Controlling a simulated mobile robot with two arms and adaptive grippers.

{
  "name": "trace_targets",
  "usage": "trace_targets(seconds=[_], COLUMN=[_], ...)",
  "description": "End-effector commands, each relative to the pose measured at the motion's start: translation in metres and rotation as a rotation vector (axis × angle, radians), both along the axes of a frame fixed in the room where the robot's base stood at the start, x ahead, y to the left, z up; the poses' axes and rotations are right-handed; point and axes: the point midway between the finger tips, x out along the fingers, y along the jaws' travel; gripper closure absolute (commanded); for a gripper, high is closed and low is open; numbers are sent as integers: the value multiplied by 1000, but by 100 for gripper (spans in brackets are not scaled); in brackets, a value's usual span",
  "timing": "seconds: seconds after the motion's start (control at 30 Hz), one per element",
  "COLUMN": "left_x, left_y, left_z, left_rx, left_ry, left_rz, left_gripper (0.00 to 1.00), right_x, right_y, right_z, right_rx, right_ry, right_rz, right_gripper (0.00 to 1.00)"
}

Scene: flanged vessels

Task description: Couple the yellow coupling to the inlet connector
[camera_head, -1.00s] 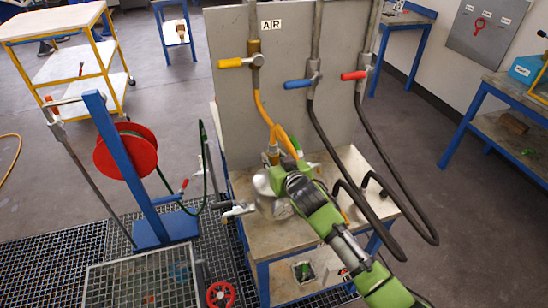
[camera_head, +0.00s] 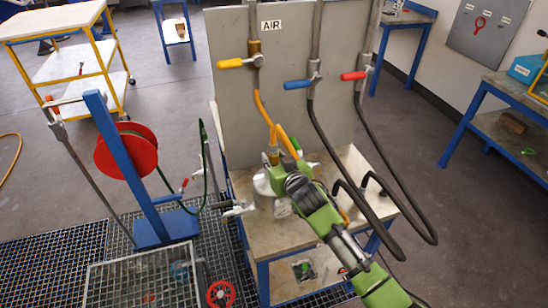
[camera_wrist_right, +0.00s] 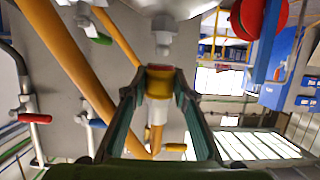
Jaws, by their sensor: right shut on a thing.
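The yellow coupling (camera_wrist_right: 160,82) has a red rim and is held between the two fingers of my right gripper (camera_wrist_right: 160,92), which is shut on it. In the wrist view a grey inlet connector (camera_wrist_right: 162,36) points toward the coupling's rim, with a small gap seen between them. In the head view my right gripper (camera_head: 278,160) is over the silver vessel (camera_head: 264,188) on the bench. The yellow hose (camera_head: 262,108) runs from the coupling up to the valve under the AIR sign. The connector is hard to make out in the head view. My left gripper is not in view.
A grey panel (camera_head: 225,110) stands behind the vessel with yellow, blue (camera_head: 298,84) and red (camera_head: 354,75) valve handles. Black hoses (camera_head: 395,170) hang right of my right arm. A red hose reel (camera_head: 126,150) stands left of the bench (camera_head: 265,243).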

Motion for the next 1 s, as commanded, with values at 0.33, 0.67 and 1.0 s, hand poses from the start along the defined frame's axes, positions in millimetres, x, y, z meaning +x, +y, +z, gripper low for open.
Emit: trace_targets(seconds=[0.33,0.67,1.0], left_x=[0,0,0], left_y=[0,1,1], left_z=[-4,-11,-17], left_rx=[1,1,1], left_ry=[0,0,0], left_rz=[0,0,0], left_gripper=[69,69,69], right_x=[0,0,0], right_y=[0,0,0], right_z=[-4,-14,-25], right_rx=[1,0,1], right_ry=[-2,-1,-1], right_rz=[1,0,1], right_gripper=[100,100,100])
